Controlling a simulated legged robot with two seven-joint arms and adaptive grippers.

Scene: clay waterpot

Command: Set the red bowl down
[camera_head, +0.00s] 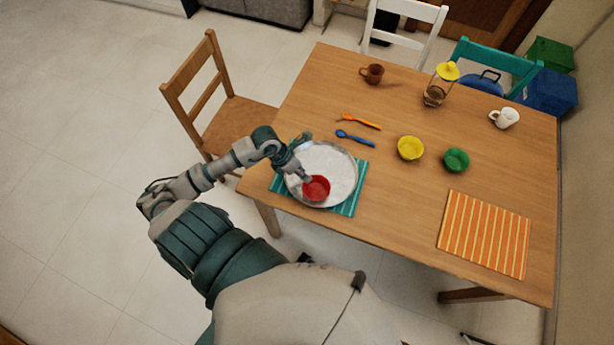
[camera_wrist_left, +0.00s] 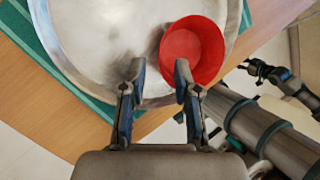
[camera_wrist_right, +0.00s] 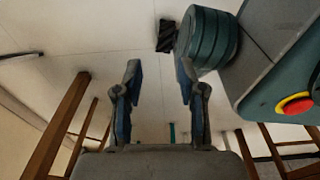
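The red bowl (camera_head: 316,188) is at the front edge of the round metal tray (camera_head: 336,164), which lies on a teal striped mat (camera_head: 349,207). My left gripper (camera_head: 304,176) is close beside the bowl, over the tray. In the left wrist view, its fingers (camera_wrist_left: 156,78) are spread with only tray between them. The red bowl (camera_wrist_left: 196,48) is at the right finger, which overlaps its rim; I cannot tell whether they touch. The bowl looks upright and empty. My right gripper (camera_wrist_right: 158,80) is open and empty, low near table or chair legs; it is not in the head view.
A blue spoon (camera_head: 355,138) and an orange utensil (camera_head: 362,122) lie behind the tray. Yellow (camera_head: 410,148) and green (camera_head: 456,160) bowls stand to the right. An orange striped mat (camera_head: 484,234) is bare. A brown cup (camera_head: 372,74), glass jar (camera_head: 435,95) and white mug (camera_head: 504,118) stand farther back.

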